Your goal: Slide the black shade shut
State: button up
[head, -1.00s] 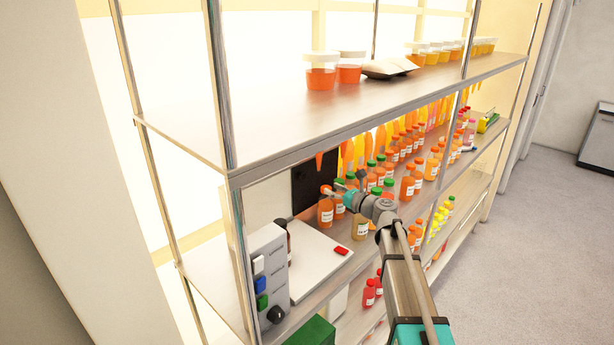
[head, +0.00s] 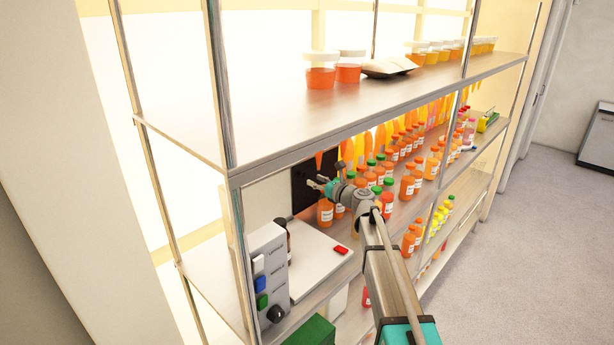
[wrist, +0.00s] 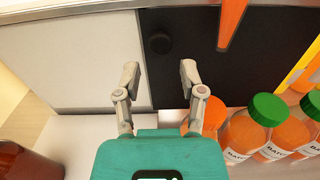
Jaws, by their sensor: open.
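The black shade (head: 301,172) is a dark upright panel at the back of the middle shelf. In the wrist view the shade (wrist: 225,75) fills the upper right, with a round black knob (wrist: 160,43) near its left edge. A pale panel (wrist: 75,60) lies uncovered to its left. My gripper (head: 317,182) is open and empty in front of the shade. In the wrist view the gripper (wrist: 160,72) has its fingertips on either side of the knob's line, just below it in the picture. I cannot tell the remaining distance, and no contact shows.
Orange bottles with green caps (wrist: 268,110) stand close to the right of my gripper. An orange strip (wrist: 232,20) hangs before the shade. A dark brown bottle (wrist: 25,160) is at lower left. A white plate (head: 318,265) and a grey button box (head: 265,270) sit on the shelf.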

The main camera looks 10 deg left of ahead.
aim_at(304, 175)
jog(key=x, duration=0.6)
jog(key=shift+w+a, duration=0.15)
jog(key=shift+a, duration=0.1)
grip_shut()
